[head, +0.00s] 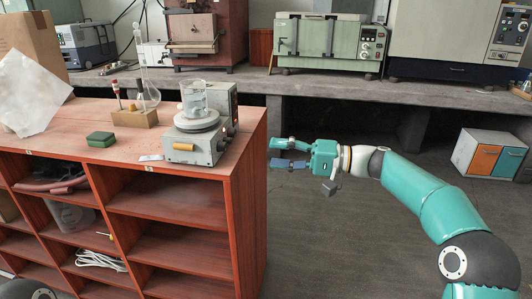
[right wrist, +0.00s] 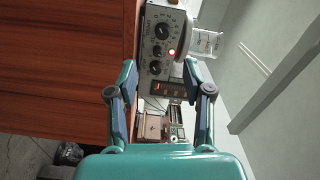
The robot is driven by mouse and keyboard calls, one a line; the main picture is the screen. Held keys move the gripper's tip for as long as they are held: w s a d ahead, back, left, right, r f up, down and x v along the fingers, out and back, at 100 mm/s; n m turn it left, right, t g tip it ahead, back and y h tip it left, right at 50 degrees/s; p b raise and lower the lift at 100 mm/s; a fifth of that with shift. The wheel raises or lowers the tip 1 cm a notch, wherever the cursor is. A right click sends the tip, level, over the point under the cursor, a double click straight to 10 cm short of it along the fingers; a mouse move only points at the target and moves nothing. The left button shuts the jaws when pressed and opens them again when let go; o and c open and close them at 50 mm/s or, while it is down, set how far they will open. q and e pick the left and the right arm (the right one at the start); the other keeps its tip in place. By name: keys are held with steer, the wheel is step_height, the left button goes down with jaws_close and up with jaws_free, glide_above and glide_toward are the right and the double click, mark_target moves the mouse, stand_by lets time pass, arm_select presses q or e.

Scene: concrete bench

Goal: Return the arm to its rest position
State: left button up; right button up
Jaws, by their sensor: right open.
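My right arm (head: 445,205) reaches in from the right of the head view. Its gripper (head: 272,153) is open and empty beside the right end of the red wooden shelf unit (head: 248,200), with its fingers pointing left. In the right wrist view, my right gripper (right wrist: 165,95) shows its two fingers spread apart with nothing held between them. Beyond the fingers is the stirrer's control panel (right wrist: 160,40) with its knobs. My left gripper is not in view.
The hotplate stirrer (head: 195,148) with a glass beaker (head: 194,98) stands near the shelf top's right edge. A flask (head: 147,92) and a green box (head: 100,139) are farther left. A concrete bench (head: 300,86) with ovens runs behind. Floor below my right arm is clear.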

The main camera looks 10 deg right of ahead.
steer(key=shift+d, duration=0.15)
steer(key=s+a+f+m+g+h, duration=0.15)
steer(key=s+f, duration=0.25)
steer(key=f, duration=0.7)
steer(key=s+a+f+m+g+h, duration=0.15)
steer(key=s+f, duration=0.25)
steer(key=f, duration=0.8)
steer(key=s+a+f+m+g+h, duration=0.1)
steer(key=s+f+g+h, duration=0.2)
steer(key=f, duration=0.8)
steer(key=s+d+f+n+g+h, duration=0.1)
steer(key=s+d+f+h, duration=0.1)
steer(key=s+f, duration=0.55)
steer(key=s+d+f+n+h, duration=0.1)
steer(key=s+f+h, duration=0.25)
steer(key=s, duration=0.75)
steer(key=s+d+f+n+g+h, duration=0.1)
steer(key=s+d+f+h, duration=0.1)
steer(key=s+f, duration=0.6)
step_height(320, 180, up, 26)
steer(key=w+t+p, duration=0.2)
steer(key=t+p, duration=0.1)
steer(key=p, duration=2.1)
steer(key=shift+w+f, duration=0.2)
steer(key=shift+w, duration=0.15)
